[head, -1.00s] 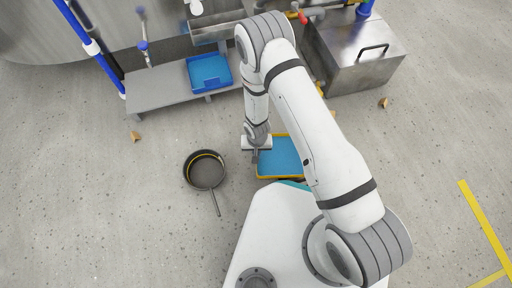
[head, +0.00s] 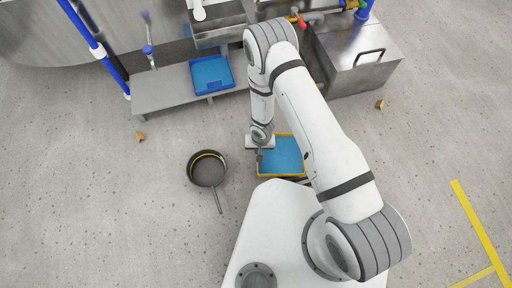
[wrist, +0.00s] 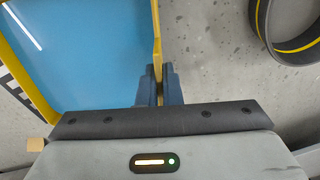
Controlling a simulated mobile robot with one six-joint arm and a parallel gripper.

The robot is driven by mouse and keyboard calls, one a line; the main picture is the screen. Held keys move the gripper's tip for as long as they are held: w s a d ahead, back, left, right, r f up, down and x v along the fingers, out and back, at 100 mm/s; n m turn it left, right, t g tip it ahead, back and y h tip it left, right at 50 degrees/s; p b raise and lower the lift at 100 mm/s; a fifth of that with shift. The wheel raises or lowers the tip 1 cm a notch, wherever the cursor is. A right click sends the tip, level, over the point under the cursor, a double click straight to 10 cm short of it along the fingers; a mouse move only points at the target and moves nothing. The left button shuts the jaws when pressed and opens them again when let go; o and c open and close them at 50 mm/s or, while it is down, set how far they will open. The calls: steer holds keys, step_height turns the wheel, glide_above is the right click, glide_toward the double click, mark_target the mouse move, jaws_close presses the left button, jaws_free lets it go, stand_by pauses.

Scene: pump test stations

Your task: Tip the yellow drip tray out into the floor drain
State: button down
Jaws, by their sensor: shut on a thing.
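The yellow drip tray (head: 304,158) is in the head view just ahead of my white base, partly covered by my arm. Its inside is filled with a flat blue surface, which looks like liquid; it looks about level. My gripper (head: 260,160) is at its left side. In the wrist view my gripper (wrist: 160,86) is shut on the tray's yellow rim (wrist: 156,40), one dark finger on each side of the wall. The blue surface fills the upper left there. I cannot make out a floor drain in either view.
A dark round pan (head: 208,171) with a yellow ring inside and a long handle is on the floor left of the tray. A blue tray (head: 211,74) lies on a grey bench (head: 160,92). A steel box (head: 355,62) stands at the back right. Floor at left and right is mostly clear.

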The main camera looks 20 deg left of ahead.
steer(key=shift+r+p, duration=0.35)
steer(key=shift+p, duration=0.5)
